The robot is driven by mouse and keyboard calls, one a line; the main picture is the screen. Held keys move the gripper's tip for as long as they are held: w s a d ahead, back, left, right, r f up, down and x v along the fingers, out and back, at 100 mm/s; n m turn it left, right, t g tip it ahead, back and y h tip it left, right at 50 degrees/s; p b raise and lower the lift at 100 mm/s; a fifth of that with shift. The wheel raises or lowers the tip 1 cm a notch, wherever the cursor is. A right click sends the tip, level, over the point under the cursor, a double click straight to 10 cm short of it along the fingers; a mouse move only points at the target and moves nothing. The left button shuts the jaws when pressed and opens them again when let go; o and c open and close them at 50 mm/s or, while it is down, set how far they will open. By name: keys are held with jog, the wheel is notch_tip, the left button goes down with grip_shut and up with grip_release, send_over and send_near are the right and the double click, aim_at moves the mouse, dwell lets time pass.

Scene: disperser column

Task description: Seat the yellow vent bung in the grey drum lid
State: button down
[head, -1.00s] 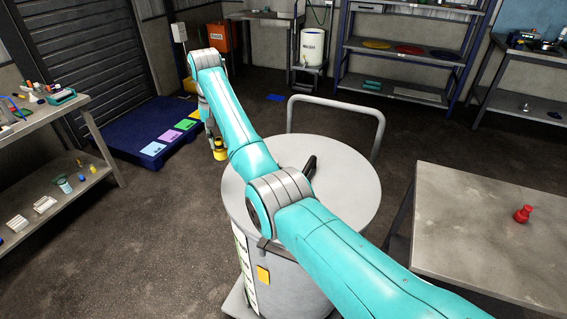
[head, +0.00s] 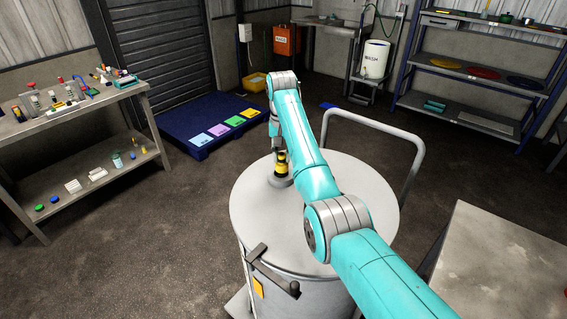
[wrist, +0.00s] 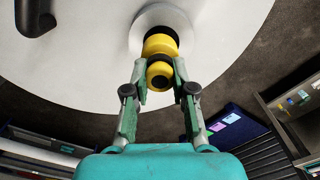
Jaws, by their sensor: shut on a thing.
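The grey drum lid (head: 336,258) is the round top of the drum in front of me; it also fills the top left of the wrist view (wrist: 75,65). A raised round boss with a dark opening (wrist: 150,14) is near its edge. My gripper (wrist: 160,66) is shut on the yellow vent bung (wrist: 160,45), which has black bands. In the head view the bung (head: 281,167) is upright over the boss (head: 277,181). Its lower end overlaps the boss, and I cannot tell whether it touches or enters the opening.
A black lever handle (head: 272,272) is at the drum's near side. A grey tube rail (head: 414,146) stands behind the drum. A bench with small parts (head: 75,110) is at left, a blue pallet with coloured squares (head: 195,120) behind, and a bare table (head: 500,265) at right.

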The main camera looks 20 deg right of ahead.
aim_at(281, 162)
jog(key=shift+a+f, duration=0.1)
jog(key=shift+f, duration=1.6)
jog(key=c, duration=1)
grip_release()
jog(key=shift+f, duration=0.15)
jog(key=shift+o, duration=0.2)
notch_tip(281, 162, up, 12)
jog(key=shift+r, duration=0.15)
